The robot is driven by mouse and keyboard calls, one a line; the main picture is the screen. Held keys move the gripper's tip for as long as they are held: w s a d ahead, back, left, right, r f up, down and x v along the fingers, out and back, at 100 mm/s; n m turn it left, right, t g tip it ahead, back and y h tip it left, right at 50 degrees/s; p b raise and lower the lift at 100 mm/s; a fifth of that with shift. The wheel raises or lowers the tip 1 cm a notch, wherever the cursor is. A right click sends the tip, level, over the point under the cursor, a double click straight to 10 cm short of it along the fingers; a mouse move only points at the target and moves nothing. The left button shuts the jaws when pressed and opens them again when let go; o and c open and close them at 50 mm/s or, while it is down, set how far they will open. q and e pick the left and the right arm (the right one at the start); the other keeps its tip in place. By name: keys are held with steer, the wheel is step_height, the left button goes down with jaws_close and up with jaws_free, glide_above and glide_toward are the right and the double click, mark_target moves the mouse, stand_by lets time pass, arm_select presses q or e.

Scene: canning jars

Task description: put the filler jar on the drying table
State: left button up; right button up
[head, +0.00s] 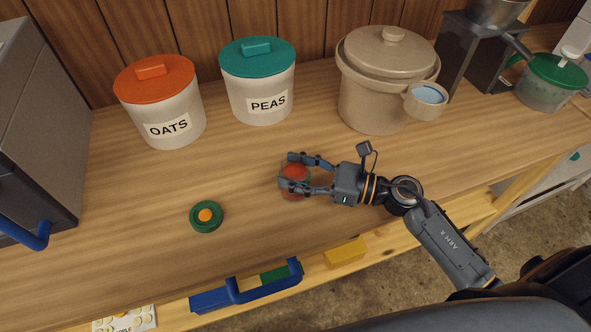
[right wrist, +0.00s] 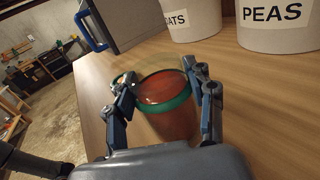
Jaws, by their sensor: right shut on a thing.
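A small glass jar (head: 294,181) with red-orange contents stands on or just above the wooden counter; I cannot tell which. It looks like the filler jar, though no label shows. My right gripper (head: 290,172) reaches in from the right, its two fingers shut around the jar's sides. In the right wrist view the jar (right wrist: 166,115) sits between the fingers, its green rim uppermost and its top seemingly uncovered. A green ring-shaped lid with an orange centre (head: 206,216) lies on the counter to the left. No drying table can be made out for certain. My left gripper is out of view.
On the counter (head: 140,190), an OATS canister (head: 165,105), a PEAS canister (head: 258,85) and a beige lidded pot (head: 375,85) stand behind. A grey cabinet (head: 40,110) stands left. A blue handle (head: 265,291) and yellow block (head: 345,252) are along the front edge.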

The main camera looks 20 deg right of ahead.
steer(key=shift+f, duration=0.1)
steer(key=o, duration=1.5)
steer(key=shift+o, duration=0.2)
steer(key=b+v, duration=0.2)
steer(key=v, duration=0.5)
steer(key=shift+s+d, duration=0.2)
steer(key=shift+s, duration=0.1)
